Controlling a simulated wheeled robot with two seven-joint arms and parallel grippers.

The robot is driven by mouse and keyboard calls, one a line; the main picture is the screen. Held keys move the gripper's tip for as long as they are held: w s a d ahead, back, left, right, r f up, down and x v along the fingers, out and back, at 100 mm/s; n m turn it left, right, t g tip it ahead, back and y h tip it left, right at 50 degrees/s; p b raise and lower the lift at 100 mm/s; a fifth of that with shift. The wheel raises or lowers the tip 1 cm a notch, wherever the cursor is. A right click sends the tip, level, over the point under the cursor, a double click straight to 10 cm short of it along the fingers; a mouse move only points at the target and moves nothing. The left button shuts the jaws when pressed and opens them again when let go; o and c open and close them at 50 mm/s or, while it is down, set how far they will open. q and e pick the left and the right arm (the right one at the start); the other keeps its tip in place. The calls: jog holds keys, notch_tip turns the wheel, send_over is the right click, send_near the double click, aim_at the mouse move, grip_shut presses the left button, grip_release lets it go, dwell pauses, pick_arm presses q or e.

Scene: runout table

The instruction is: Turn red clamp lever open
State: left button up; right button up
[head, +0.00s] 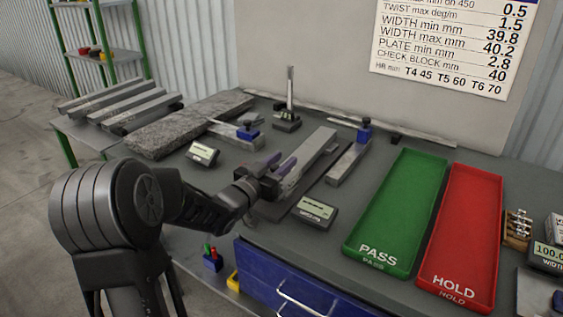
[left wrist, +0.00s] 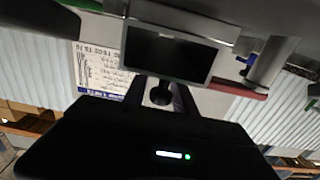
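I cannot make out a red clamp lever with certainty in either view. My left gripper (head: 281,161) is over the front middle of the bench, low above a dark plate (head: 272,209) and beside a long grey bar (head: 316,150). Its two purple-grey fingers stand apart with a gap between them. In the left wrist view the fingers are dark, with a dark round knob (left wrist: 161,94) showing between them. A dark red strip (left wrist: 232,91) lies to the right there; I cannot tell what it belongs to. My right gripper is not in view.
The bench holds a green PASS tray (head: 398,205), a red HOLD tray (head: 465,230), a small display (head: 315,211) near the gripper, another display (head: 202,153), a granite slab (head: 185,125) and an upright stand (head: 288,115).

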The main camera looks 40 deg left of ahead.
pick_arm(q)
grip_shut()
dwell(1.1)
